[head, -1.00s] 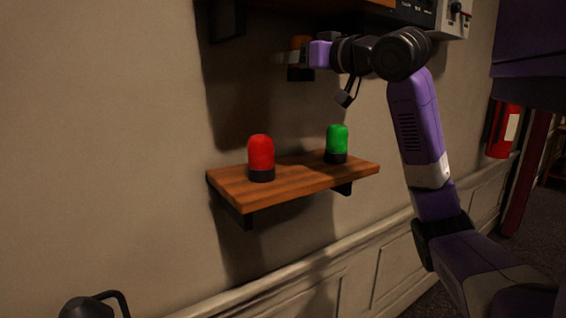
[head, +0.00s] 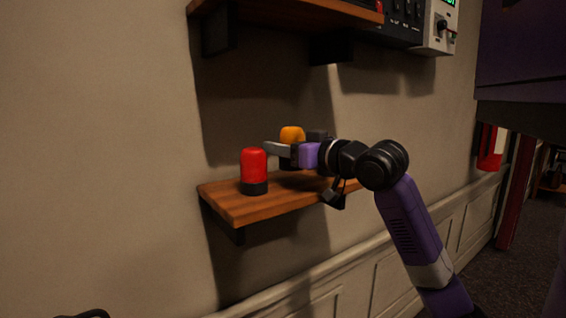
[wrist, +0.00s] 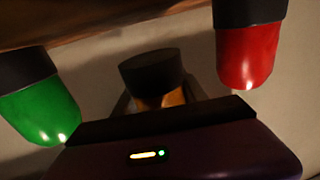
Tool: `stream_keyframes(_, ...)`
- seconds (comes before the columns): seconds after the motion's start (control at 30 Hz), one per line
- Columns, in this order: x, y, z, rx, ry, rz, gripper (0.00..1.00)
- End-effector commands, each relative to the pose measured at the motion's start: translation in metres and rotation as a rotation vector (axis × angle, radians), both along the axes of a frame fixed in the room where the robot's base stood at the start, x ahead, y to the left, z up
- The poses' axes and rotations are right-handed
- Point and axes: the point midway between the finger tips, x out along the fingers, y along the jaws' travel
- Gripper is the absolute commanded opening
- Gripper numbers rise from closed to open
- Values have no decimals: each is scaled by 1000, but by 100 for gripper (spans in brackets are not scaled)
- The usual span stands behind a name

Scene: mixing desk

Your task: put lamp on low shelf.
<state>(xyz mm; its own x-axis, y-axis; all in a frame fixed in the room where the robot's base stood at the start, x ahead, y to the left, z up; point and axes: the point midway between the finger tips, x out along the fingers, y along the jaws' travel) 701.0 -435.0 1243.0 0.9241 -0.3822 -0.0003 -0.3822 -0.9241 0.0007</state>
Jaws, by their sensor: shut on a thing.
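An orange lamp (head: 291,134) with a black base is held between the fingers of my gripper (head: 288,150), which is shut on it. In the wrist view the lamp's black base (wrist: 152,70) shows above its orange part, as that picture is inverted. The lamp is upright over the low wooden shelf (head: 240,208), between the red and green lamps. I cannot tell whether its base touches the shelf. The red lamp (head: 254,170) stands on the shelf's left part. The green lamp (wrist: 45,112) shows in the wrist view; my gripper and arm hide it in the head view.
An upper wooden shelf (head: 285,14) with dark brackets and audio gear (head: 400,25) is overhead. The free shelf room between the red and green lamps is narrow. A red extinguisher (head: 490,148) hangs far right.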

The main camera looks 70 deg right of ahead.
Motion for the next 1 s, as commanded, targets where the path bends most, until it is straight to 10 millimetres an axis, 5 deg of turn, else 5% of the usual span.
stream_keyframes(0.2, -1, -1, -32, 2, -1, -2, 0)
stream_keyframes(0.57, 0, 0, -37, 1, -1, 0, 0)
stream_keyframes(0.6, 0, 0, -37, 1, 0, 0, 54)
stream_keyframes(0.7, 0, 0, -36, 1, 0, 0, 72)
stream_keyframes(1.0, 0, 0, -36, 1, 0, 0, 72)
